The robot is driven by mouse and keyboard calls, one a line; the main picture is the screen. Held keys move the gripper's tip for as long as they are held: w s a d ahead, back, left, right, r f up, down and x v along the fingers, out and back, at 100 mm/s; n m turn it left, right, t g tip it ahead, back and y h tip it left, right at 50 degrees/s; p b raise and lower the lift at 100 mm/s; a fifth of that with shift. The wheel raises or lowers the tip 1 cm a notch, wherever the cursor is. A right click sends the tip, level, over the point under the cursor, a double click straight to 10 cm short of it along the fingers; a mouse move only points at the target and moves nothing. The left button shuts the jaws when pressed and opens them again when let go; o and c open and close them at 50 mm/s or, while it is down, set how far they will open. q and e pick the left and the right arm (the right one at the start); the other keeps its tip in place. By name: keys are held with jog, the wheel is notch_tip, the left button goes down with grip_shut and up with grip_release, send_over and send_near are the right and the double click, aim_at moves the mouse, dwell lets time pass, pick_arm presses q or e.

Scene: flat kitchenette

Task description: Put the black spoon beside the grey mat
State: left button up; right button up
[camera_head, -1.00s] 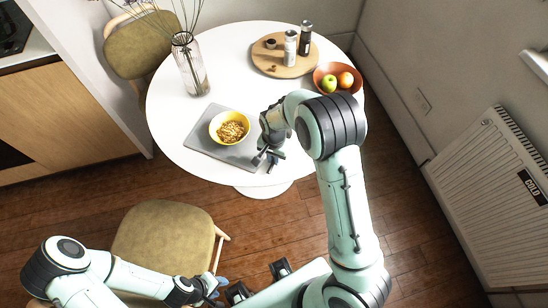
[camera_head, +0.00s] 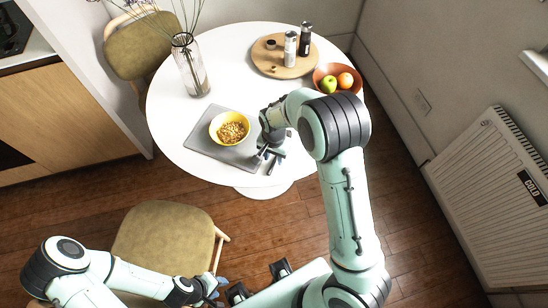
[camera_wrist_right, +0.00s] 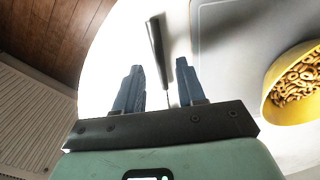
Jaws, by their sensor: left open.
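The black spoon (camera_wrist_right: 156,50) lies on the white table just beside the grey mat, its dark handle running alongside the mat's edge with a small gap. In the head view the spoon (camera_head: 271,167) shows as a small dark strip by my right gripper. The grey mat (camera_head: 202,142) lies near the table's front edge; it also shows in the wrist view (camera_wrist_right: 222,35). My right gripper (camera_head: 267,155) is open above the spoon; in the wrist view its fingers (camera_wrist_right: 159,80) stand apart on either side of the spoon's line. My left gripper (camera_head: 218,286) is open and empty, low over the floor.
A yellow bowl of cereal (camera_head: 215,120) stands on the mat. A glass vase (camera_head: 190,70) stands at the back left. A round wooden board (camera_head: 270,64) with shakers and an orange fruit bowl (camera_head: 320,71) are at the back. A chair (camera_head: 165,240) stands in front.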

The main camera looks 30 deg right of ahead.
notch_tip(320, 180, up, 10)
jog(key=p, duration=0.1)
jog(key=shift+r, duration=0.15)
dwell(0.5)
